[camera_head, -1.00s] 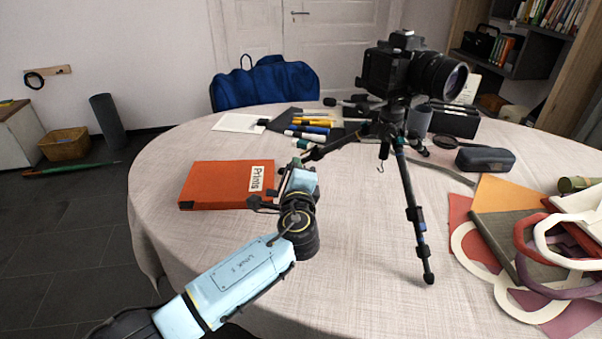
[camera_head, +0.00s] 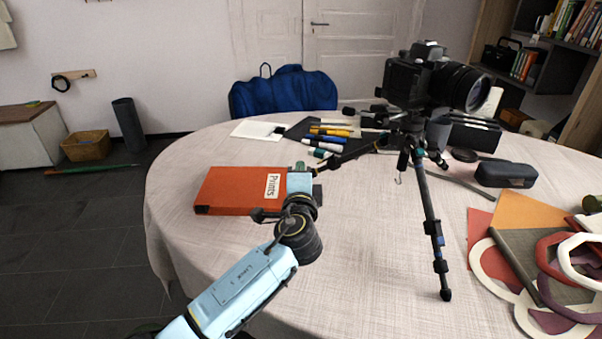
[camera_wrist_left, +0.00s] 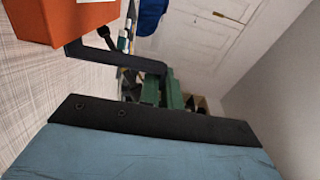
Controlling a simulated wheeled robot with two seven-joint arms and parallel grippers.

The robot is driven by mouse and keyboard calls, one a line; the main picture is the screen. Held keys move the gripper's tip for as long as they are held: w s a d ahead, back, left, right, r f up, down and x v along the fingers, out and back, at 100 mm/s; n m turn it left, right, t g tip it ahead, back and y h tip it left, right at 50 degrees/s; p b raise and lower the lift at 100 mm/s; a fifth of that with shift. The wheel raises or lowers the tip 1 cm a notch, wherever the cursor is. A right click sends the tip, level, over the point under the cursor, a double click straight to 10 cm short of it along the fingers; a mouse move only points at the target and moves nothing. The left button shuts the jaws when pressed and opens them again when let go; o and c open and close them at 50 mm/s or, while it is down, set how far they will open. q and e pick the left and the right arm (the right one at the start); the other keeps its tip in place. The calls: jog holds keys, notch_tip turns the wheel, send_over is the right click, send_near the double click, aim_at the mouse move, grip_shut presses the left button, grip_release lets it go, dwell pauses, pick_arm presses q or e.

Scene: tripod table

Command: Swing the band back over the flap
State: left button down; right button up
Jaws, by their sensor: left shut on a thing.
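The orange box (camera_head: 232,190) labelled Prints lies flat on the table, left of the tripod. Its corner also shows in the left wrist view (camera_wrist_left: 75,18). My left gripper (camera_head: 302,172) is at the box's right edge, beside the label, and partly covers that edge. In the left wrist view its dark finger and green parts (camera_wrist_left: 160,88) show. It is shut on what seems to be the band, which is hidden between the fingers. I cannot make out the flap as a separate part. My right gripper is not in view.
A black camera on a tripod (camera_head: 432,215) stands right of my gripper, one leg reaching close to it. Pens (camera_head: 330,140) lie behind the box. A dark case (camera_head: 505,175) and paper shapes (camera_head: 530,210) lie at the right. The table's front middle is clear.

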pick_arm(q)
jog(key=c, duration=1.6)
grip_release()
jog(key=shift+s, duration=0.1)
jog(key=s+p, duration=0.3)
jog(key=s, duration=1)
jog(key=shift+d, duration=0.35)
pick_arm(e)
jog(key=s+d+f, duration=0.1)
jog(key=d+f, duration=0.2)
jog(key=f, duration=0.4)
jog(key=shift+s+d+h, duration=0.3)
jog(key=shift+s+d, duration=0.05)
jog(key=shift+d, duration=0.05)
pick_arm(q)
jog(key=shift+s, duration=0.1)
